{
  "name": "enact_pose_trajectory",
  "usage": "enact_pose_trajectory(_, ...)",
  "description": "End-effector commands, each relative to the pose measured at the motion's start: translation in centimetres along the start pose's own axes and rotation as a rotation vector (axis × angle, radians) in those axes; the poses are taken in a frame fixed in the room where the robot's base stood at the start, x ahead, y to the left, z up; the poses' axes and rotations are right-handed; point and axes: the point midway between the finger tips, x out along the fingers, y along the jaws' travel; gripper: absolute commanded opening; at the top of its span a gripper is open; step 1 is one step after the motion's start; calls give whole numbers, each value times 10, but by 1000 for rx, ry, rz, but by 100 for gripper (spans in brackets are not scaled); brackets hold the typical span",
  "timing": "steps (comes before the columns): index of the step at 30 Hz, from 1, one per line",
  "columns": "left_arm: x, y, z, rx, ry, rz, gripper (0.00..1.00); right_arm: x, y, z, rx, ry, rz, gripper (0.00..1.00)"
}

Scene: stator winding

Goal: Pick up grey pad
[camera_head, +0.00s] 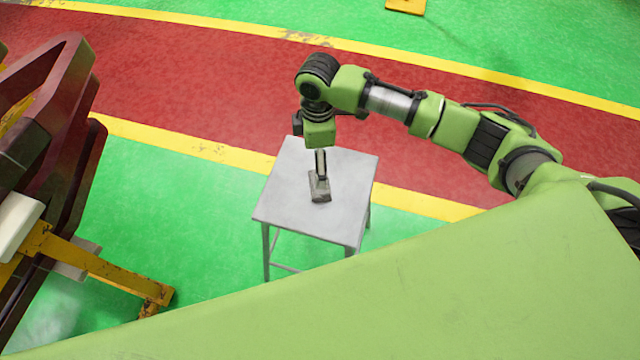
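A small grey pad (320,191) is on the grey table (283,206), near the middle of its top. My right gripper (320,175) points down from the green arm that comes in from the right. Its tip is at the upper part of the pad and appears to touch or overlap it. The fingers are too small to tell whether they are open or shut on the pad. My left gripper is not in view.
A dark red structure (62,130) with a yellow frame (100,273) stands at the left, apart from the table. Green floor and a red lane with yellow edges surround the table. The table top around the pad is clear.

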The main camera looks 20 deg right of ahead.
Motion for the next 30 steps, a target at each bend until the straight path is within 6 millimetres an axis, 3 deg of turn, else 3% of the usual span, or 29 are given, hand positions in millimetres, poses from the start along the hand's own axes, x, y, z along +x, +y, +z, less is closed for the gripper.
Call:
enact_pose_trajectory(5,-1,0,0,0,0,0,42,6,8,9,-5,-22,-6,86)
enact_pose_trajectory(15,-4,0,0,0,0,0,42,68,8,10,-4,-20,-4,86)
enact_pose_trajectory(23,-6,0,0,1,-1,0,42,87,8,10,-5,-20,-3,86)
enact_pose_trajectory(30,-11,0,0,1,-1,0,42,122,10,12,-4,-20,-4,86)
